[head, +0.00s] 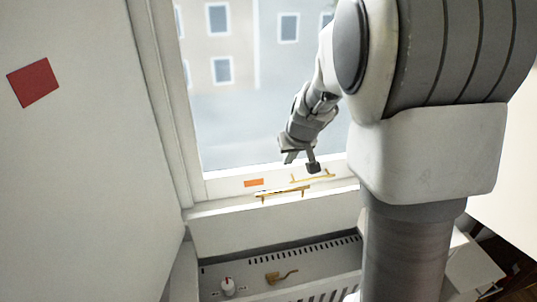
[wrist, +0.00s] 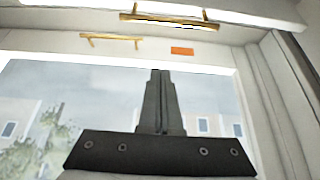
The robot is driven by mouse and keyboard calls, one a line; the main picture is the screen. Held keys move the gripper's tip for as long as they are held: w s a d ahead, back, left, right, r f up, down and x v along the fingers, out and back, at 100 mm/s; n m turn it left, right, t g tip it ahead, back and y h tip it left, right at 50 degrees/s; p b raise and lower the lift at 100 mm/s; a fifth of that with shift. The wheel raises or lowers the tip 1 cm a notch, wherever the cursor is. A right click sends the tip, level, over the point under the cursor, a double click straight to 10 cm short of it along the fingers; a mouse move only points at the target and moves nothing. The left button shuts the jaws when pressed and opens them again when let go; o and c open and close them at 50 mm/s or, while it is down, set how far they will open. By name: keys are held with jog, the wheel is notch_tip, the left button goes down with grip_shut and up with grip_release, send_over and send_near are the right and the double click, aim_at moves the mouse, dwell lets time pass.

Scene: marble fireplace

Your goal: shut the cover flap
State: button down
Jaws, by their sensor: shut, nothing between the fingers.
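A white panel (head: 275,230) stands below the window, in front of the sill. I take it for the cover flap, but its hinge is not clear. A brass bar handle (head: 282,193) lies along its top edge; it also shows at the top of the wrist view (wrist: 168,20). A second brass handle (head: 313,178) sits behind it, on the window's lower frame.
An orange label (head: 254,183) is on the lower window frame. A white wall with a red square (head: 33,83) closes the left side.

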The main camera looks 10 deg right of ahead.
jog(key=shift+w+f+b, duration=0.15)
jog(key=shift+f+b, duration=0.15)
jog(key=shift+f, duration=1.25)
jog(key=shift+w+f+b, duration=0.15)
jog(key=shift+f+b, duration=0.1)
jog(key=shift+f, duration=1.35)
jog(key=shift+w+f+b, duration=0.15)
jog(key=shift+f+b, duration=0.15)
jog(key=shift+f, duration=1.25)
jog(key=shift+s+f+b, duration=0.1)
jog(key=shift+b, duration=0.35)
